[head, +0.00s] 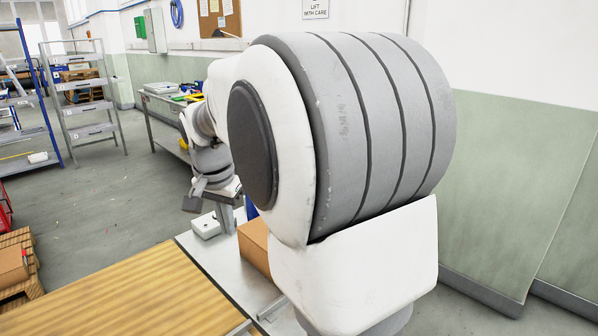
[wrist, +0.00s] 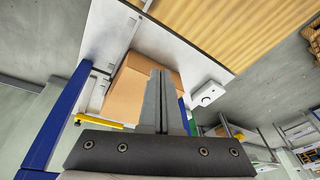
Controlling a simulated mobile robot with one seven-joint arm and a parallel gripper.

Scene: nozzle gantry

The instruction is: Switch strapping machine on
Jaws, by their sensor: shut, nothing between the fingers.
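The strapping machine appears as a bare metal top (head: 205,262) with a cardboard box (head: 255,245) on it; blue uprights (wrist: 62,128) show in the wrist view. A small white switch box (head: 206,225) sits at the top's edge. In the wrist view the switch box (wrist: 208,93) shows a small round feature, too small to read as on or off. My gripper (wrist: 161,76) is shut and empty. In the wrist view its fingers overlap the cardboard box (wrist: 130,90), with the switch box to their right, apart from them. My arm hides much of the machine in the head view.
A yellow-brown slatted surface (head: 125,295) adjoins the metal top. A workbench (head: 165,115) with tools stands along the wall behind. Shelving racks (head: 85,100) stand at the left. The grey floor (head: 95,205) between them is open. A green-and-white wall is at the right.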

